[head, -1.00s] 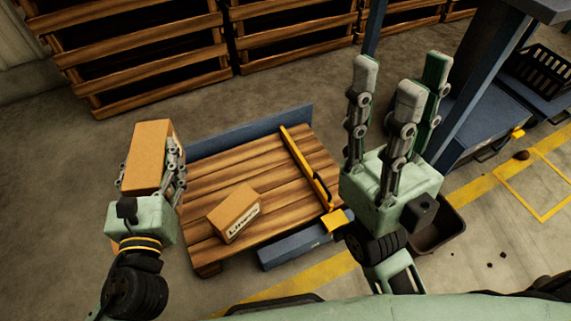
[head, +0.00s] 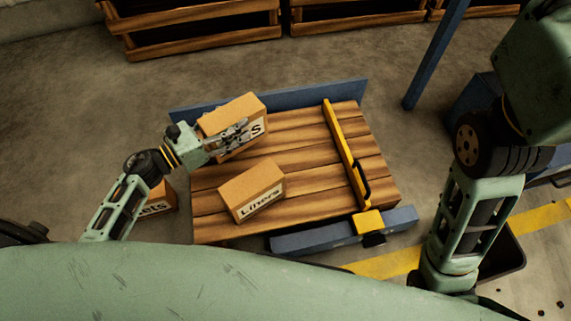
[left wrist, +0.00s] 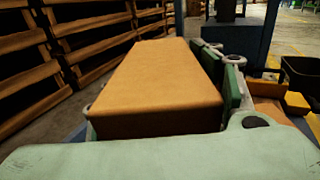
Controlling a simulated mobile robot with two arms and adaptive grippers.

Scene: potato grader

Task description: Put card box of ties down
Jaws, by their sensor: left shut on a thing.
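The card box of ties (head: 232,108) is an orange-brown carton in the head view, over the back left of the wooden pallet (head: 312,165). Its label is mostly covered by fingers, with only an "S" readable. My left gripper (head: 232,134) is shut on this box from its near left side. I cannot tell whether the box touches the boards. In the left wrist view the carton (left wrist: 160,80) fills the middle, with finger parts along its right side. My right arm shows at the right of the head view, but its gripper is out of frame.
A card box marked "Liners" (head: 252,189) sits on the pallet just in front of the held box. Another labelled carton (head: 160,200) is low at the pallet's left. A yellow bar (head: 345,150) lies across the pallet's right part. Bare boards lie between.

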